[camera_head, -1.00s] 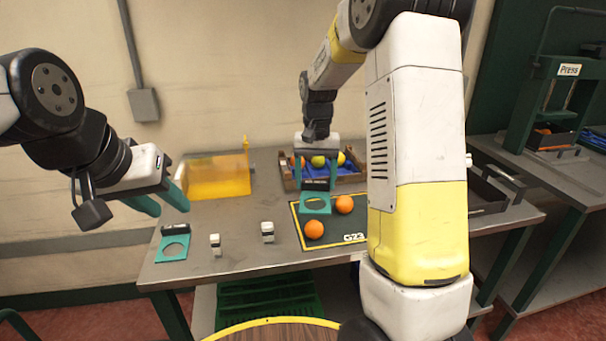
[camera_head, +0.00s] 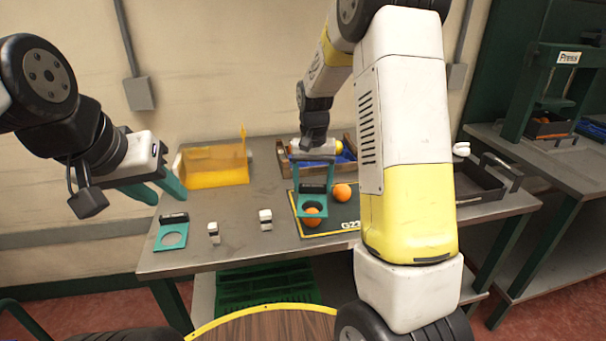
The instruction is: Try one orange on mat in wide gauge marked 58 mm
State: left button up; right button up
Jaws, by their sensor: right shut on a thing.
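My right gripper (camera_head: 314,180) is shut on a teal gauge (camera_head: 301,206), a plate with a ring and a dark label too small to read. The ring is over the front orange (camera_head: 312,221) on the dark green mat (camera_head: 333,220); part of this orange shows through and below the ring. I cannot tell whether they touch. A second orange (camera_head: 342,192) lies on the mat behind and to the right. Another teal gauge (camera_head: 172,239) lies at the table's front left. My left gripper (camera_head: 163,196) is open and empty above the table's left edge.
Two small white blocks (camera_head: 213,233) (camera_head: 265,219) stand between the lying gauge and the mat. A yellow translucent bin (camera_head: 215,178) and a wooden crate with fruit (camera_head: 286,168) are behind. A dark metal tray (camera_head: 480,185) is at right. My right arm hides the mat's right part.

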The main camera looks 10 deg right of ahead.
aim_at(312, 193)
jog(key=shift+f, duration=2.65)
dwell(0.6)
jog(key=shift+r, duration=0.1)
dwell(0.9)
jog(key=shift+r, duration=3.8)
